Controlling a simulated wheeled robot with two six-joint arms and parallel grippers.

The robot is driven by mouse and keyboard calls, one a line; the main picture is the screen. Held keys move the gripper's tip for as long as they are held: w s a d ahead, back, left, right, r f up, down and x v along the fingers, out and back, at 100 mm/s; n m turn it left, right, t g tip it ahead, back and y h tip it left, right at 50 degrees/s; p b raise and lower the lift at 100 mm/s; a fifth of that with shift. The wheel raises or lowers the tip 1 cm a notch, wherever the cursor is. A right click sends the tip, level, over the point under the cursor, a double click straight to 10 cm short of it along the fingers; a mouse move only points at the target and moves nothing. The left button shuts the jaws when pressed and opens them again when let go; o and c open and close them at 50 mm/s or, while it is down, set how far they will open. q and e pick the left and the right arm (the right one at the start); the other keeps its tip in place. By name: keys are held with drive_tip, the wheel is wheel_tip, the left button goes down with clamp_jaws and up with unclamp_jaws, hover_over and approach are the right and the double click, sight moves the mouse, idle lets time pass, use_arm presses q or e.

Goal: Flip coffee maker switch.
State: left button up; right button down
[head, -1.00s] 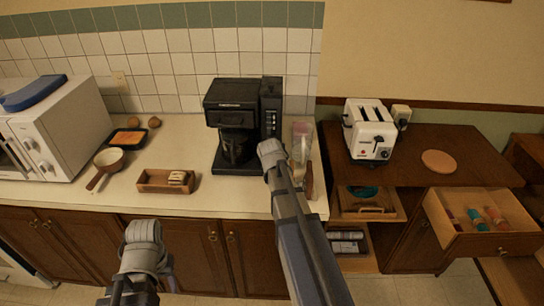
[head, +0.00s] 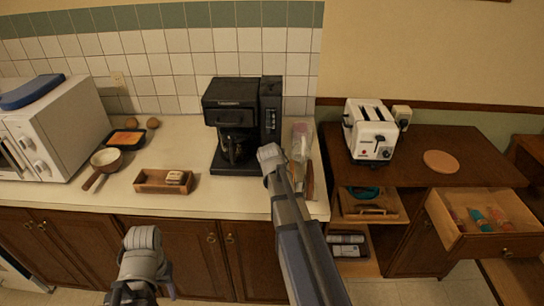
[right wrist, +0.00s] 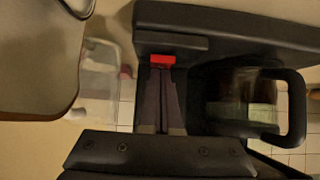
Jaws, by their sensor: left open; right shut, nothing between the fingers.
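The black coffee maker (head: 232,110) stands upright on the counter against the tiled wall, with its glass carafe (right wrist: 245,100) in it. A small red switch (right wrist: 163,60) shows on its black body in the right wrist view. My right gripper (right wrist: 161,75) is shut and empty, its fingertips pointing at the switch and very close to it; I cannot tell whether they touch. In the head view my right forearm ends at the coffee maker's lower right and hides that gripper's fingers. My left gripper (head: 143,240) is open and empty in front of the counter, low in the view.
A clear container (head: 301,138) stands right of the coffee maker. A small wooden box (head: 150,188), a pan (head: 106,158) and a white microwave (head: 60,130) are to its left. A toaster (head: 371,130) and an open drawer (head: 510,245) are at the right.

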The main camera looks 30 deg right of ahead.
drive_tip(key=shift+w+d+r, duration=0.2)
drive_tip(key=shift+w+d, duration=0.25)
drive_tip(key=shift+w, duration=0.25)
drive_tip(key=shift+s+p, duration=0.1)
drive_tip(key=shift+p, duration=0.2)
drive_tip(key=p+v, duration=0.4)
drive_tip(key=v, duration=0.3)
drive_tip(key=shift+a+r+p, duration=0.15)
drive_tip(key=shift+r+p, duration=0.1)
drive_tip(key=shift+p, duration=0.1)
drive_tip(key=shift+s, duration=0.1)
